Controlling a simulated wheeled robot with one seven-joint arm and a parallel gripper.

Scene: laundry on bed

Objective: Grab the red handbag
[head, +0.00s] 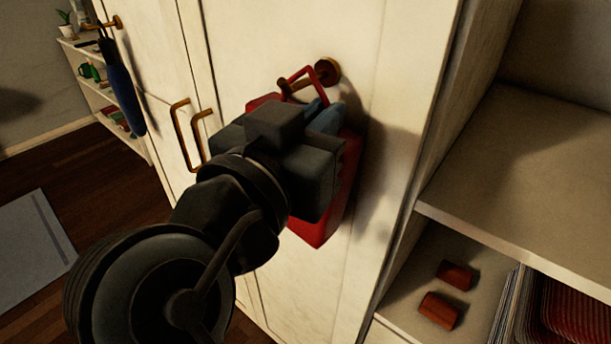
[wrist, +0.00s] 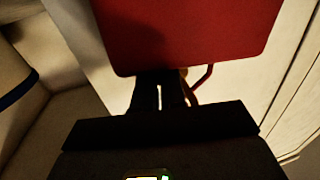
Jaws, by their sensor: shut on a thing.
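The red handbag (head: 318,228) hangs against the white cabinet door, its handle looped up at a brass hook (head: 327,72). My gripper (head: 326,116) is in front of the bag and covers much of it. Its fingers are at the bag's top, below the hook, shut on the bag. In the wrist view the red bag (wrist: 195,35) fills the upper middle, and part of its handle shows to the right of the fingers. My gripper's fingers (wrist: 158,88) meet the bag's edge there. The exact contact is dark and partly hidden.
Brass door handles (head: 187,135) are left of my gripper. A blue umbrella-like item (head: 118,85) hangs from another hook at far left. Open shelves (head: 540,180) stand at right, with two small red-brown objects (head: 440,310) on the lower one. Dark wooden floor is open at left.

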